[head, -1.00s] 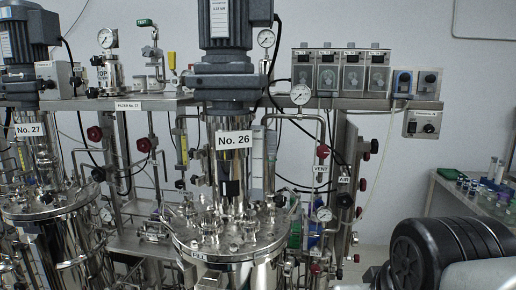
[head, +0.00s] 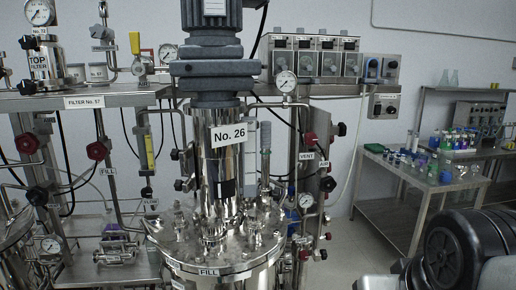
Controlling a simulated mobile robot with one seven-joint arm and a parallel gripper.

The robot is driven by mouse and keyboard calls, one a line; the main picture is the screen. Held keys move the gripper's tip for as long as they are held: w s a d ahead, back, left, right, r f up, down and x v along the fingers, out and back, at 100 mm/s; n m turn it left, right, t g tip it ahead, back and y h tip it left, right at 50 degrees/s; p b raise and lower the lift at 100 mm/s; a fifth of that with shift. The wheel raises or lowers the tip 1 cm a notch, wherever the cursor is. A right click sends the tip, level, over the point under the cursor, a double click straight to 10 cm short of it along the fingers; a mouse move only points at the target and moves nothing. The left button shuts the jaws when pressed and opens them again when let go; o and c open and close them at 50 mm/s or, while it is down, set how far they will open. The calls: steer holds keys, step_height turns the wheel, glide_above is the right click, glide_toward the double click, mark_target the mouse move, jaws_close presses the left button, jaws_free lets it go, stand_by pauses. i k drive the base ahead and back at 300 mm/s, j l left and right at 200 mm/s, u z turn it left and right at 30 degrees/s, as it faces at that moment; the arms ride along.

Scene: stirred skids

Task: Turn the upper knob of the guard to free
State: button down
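The vessel marked No. 26 (head: 205,262) stands in the middle of the head view, with a bright steel column (head: 217,165) under a grey motor (head: 212,50). I cannot tell for certain which part is the guard. Two dark knobs sit one above the other just left of the column: an upper one (head: 175,154) and a lower one (head: 179,185). They are small, and their markings and turned positions cannot be read. My gripper is not in view; a dark ribbed part of my own arm shows at the bottom right, apart from the vessel.
A steel rail (head: 120,98) with gauges and control boxes (head: 314,58) crosses behind. Red and black valve knobs (head: 310,139) and pipes crowd both sides of the column. A steel table (head: 400,183) with bottles stands at the right. Floor shows between the vessel and the table.

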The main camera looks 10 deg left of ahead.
mark_target(174, 154)
steer(key=k+j+z, duration=0.15)
steer(key=j, duration=0.2)
steer(key=j+z, duration=0.1)
steer(key=j, duration=0.3)
steer(key=k+j+z, duration=0.15)
steer(key=j, duration=0.2)
steer(key=k+j, duration=0.15)
steer(key=j, duration=0.2)
steer(key=k+j, duration=0.15)
steer(key=j, duration=0.25)
steer(key=k+j, duration=0.15)
steer(key=j, duration=0.2)
steer(key=k+j, duration=0.15)
steer(key=j, duration=0.2)
steer(key=k+j, duration=0.1)
steer(key=j, duration=0.3)
steer(key=z, duration=0.05)
